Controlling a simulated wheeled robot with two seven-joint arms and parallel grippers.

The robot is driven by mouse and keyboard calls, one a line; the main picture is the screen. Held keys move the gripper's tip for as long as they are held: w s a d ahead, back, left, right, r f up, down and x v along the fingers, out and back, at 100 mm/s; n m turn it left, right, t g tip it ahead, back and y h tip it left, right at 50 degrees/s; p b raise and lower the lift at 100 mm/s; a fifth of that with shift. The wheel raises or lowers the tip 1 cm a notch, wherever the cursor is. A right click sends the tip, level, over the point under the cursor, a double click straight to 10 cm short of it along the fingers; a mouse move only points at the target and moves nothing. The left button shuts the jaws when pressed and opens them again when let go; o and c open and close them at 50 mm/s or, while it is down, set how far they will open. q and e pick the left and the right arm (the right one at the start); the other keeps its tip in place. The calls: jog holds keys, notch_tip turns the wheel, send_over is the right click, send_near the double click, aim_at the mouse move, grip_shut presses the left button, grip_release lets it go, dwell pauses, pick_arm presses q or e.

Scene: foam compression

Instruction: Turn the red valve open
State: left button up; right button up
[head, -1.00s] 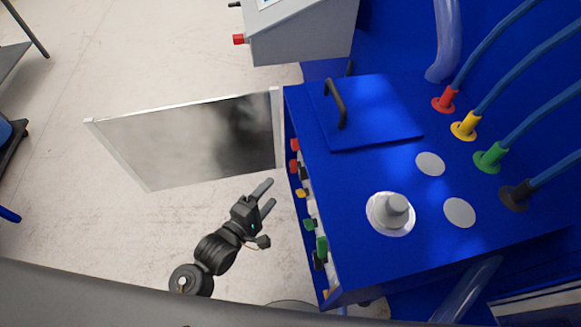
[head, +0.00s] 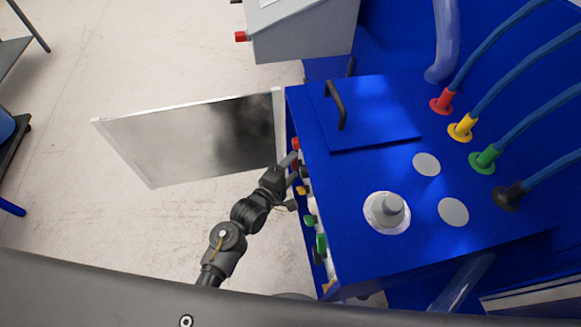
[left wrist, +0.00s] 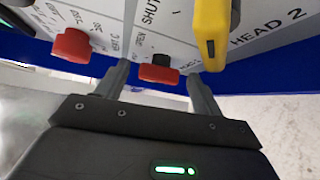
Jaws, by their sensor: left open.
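Two red handles sit on the labelled front panel of the blue machine. In the left wrist view, one red handle (left wrist: 158,75) with a dark part behind it lies between the fingertips of my left gripper (left wrist: 158,72), with visible gaps on both sides. The other red handle (left wrist: 72,45) is to the left, outside the fingers. In the head view, my left gripper (head: 291,182) is open at the panel, and a red handle (head: 296,143) shows just beyond it. The frames do not settle which one is the red valve. My right gripper is not in view.
A yellow handle (left wrist: 211,35) is close to the right finger. Green handles (head: 321,242) sit nearer on the panel. An open panel door (head: 190,140) stands left of the machine (head: 350,190). A grey console (head: 305,30) is beyond.

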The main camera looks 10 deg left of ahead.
pick_arm(q)
jog(key=c, duration=1)
jog(key=shift+f+t+b, duration=0.25)
jog(key=shift+t+b, duration=0.05)
jog(key=shift+b, duration=0.4)
jog(key=m+t+h+b, duration=0.1)
jog(key=m+h+b, duration=0.1)
jog(key=b, duration=0.3)
jog(key=m+t+h+b, duration=0.1)
jog(key=m+h+b, duration=0.1)
jog(key=m+b, duration=0.3)
jog(key=f+m+t+h+b, duration=0.1)
jog(key=m+h+b, duration=0.1)
jog(key=b, duration=0.3)
jog(key=shift+w+a+m+t+h, duration=0.1)
jog(key=shift+w+m+t+h, duration=0.25)
jog(key=shift+m, duration=0.35)
jog(key=shift+s, duration=0.1)
